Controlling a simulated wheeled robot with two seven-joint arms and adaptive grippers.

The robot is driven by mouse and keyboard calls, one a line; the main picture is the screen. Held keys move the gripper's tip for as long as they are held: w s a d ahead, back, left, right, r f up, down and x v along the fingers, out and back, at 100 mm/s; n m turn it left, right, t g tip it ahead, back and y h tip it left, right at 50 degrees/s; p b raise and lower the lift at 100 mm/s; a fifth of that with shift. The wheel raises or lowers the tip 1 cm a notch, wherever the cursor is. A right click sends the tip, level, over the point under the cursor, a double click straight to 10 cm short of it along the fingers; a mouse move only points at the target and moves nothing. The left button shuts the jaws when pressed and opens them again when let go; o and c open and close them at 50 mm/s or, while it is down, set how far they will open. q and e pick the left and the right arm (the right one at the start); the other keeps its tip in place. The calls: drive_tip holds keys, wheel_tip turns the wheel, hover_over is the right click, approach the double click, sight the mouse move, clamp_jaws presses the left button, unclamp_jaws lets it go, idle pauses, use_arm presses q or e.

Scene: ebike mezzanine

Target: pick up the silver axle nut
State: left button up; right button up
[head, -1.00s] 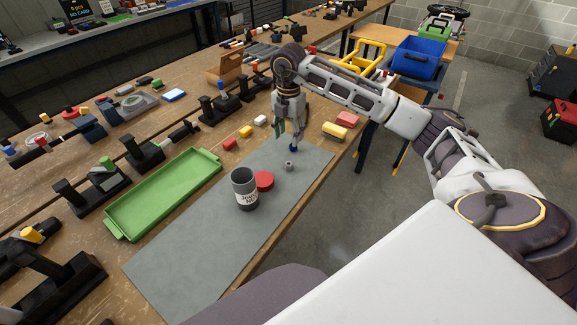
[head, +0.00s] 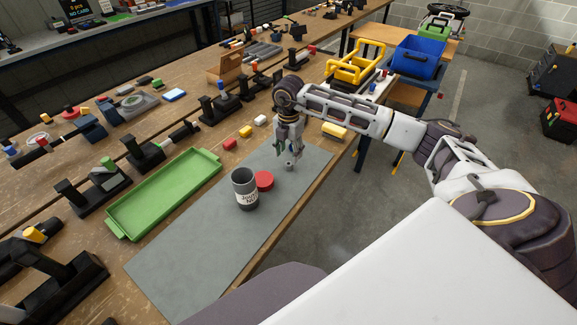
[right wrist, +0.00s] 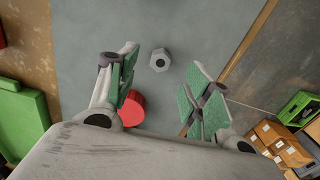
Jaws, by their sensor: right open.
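The silver axle nut (head: 289,166) lies on the grey mat (head: 190,250), near the mat's far end. In the right wrist view the nut (right wrist: 160,60) is a hexagon with a dark hole, seen between and beyond the green-padded fingers. My right gripper (head: 288,152) is open, pointing down just above the nut, and nothing is between its fingers (right wrist: 160,90). I cannot tell how large the gap to the nut is. My left gripper is not in view.
A red round lid (head: 264,181) and a dark jar with a white label (head: 245,190) stand on the mat close to the nut. A green tray (head: 163,195) lies to the left. Red, yellow and white blocks sit beyond the mat. The mat's near part is clear.

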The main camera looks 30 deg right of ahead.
sight(289, 162)
drive_tip(key=shift+f, duration=0.1)
drive_tip(key=shift+d+f+p, duration=0.15)
drive_tip(key=shift+f+p, duration=0.45)
drive_tip(key=shift+f, duration=1.9)
clamp_jaws()
